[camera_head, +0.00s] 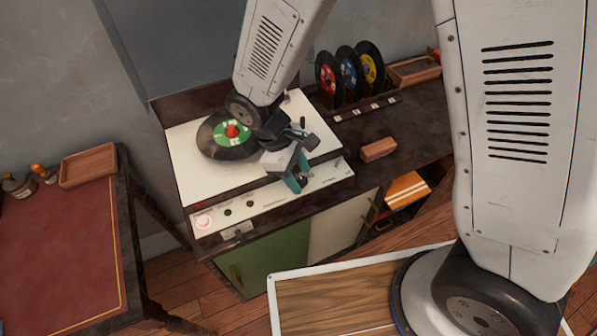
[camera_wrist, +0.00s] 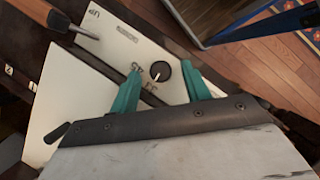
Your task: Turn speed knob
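The speed knob (camera_wrist: 160,71) is a small round black knob with a white pointer line, on the cream panel (camera_wrist: 60,95) in the wrist view. Markings that look like 45 and 33 are printed beside it. My gripper (camera_head: 299,182) is over the right part of the turntable's front panel (camera_head: 270,202) in the head view. Its two teal fingers are open in the wrist view, one on each side of the knob, with a visible gap on both sides. How high the fingertips are above the panel is unclear. In the head view the knob is hidden by my gripper.
A black record (camera_head: 215,150) with a green label lies on the turntable (camera_head: 190,185), behind my gripper. A brown block (camera_head: 378,149) and a rack of upright records (camera_head: 350,75) stand to the right. A metal lever (camera_wrist: 84,30) is near the knob's upper left in the wrist view.

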